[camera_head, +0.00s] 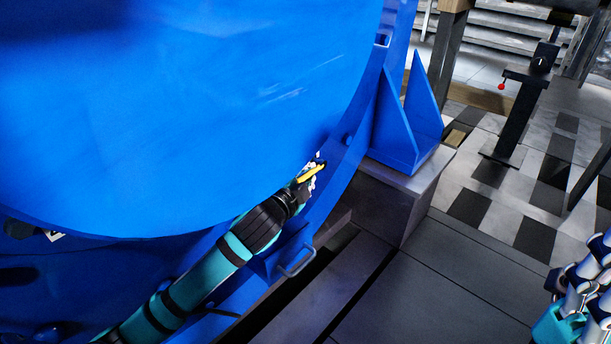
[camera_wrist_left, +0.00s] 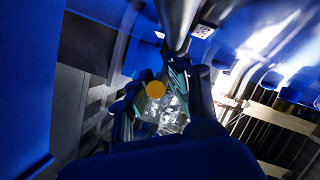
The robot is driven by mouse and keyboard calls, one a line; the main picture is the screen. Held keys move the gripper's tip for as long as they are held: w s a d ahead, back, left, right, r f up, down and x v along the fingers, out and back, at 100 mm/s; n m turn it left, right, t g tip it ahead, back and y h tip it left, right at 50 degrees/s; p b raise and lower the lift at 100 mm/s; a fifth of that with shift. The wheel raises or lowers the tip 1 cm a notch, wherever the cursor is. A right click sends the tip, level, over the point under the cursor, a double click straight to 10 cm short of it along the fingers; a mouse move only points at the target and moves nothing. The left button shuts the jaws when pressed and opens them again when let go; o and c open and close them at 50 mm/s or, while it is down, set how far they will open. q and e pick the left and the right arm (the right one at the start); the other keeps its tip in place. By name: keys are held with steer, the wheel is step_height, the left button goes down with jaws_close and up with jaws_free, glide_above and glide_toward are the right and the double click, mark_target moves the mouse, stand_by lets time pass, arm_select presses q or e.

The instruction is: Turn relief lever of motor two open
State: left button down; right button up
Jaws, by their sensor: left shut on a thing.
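The big blue motor housing (camera_head: 200,110) fills the left and middle of the head view. A small yellow lever (camera_head: 314,171) shows near its lower right edge, against the blue body. My left gripper (camera_head: 308,182) reaches along the housing from the lower left and is shut on this lever. In the left wrist view, a round yellow end of the lever (camera_wrist_left: 155,89) lies between the fingers of my left gripper (camera_wrist_left: 158,100). Most of the lever and its mount is hidden by the gripper.
A blue bracket (camera_head: 410,125) stands on a grey block (camera_head: 395,205) to the right of the gripper. A small handle (camera_head: 297,262) sticks out below the gripper. A black stand with a red knob (camera_head: 502,86) is farther back. The tiled floor (camera_head: 470,260) at right is mostly open.

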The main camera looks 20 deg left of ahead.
arm_select(q)
steer(key=shift+f+b, duration=0.4)
steer(key=shift+b, duration=0.2)
steer(key=shift+f+t+b, duration=0.1)
steer(key=shift+t+b, duration=0.4)
steer(key=shift+t, duration=0.1)
steer(key=c, duration=1.3)
jaws_free()
steer(key=s, duration=0.4)
steer(key=s+r, duration=0.1)
steer(key=s, duration=0.7)
steer(key=shift+a+r, duration=0.1)
steer(key=shift+r, duration=0.1)
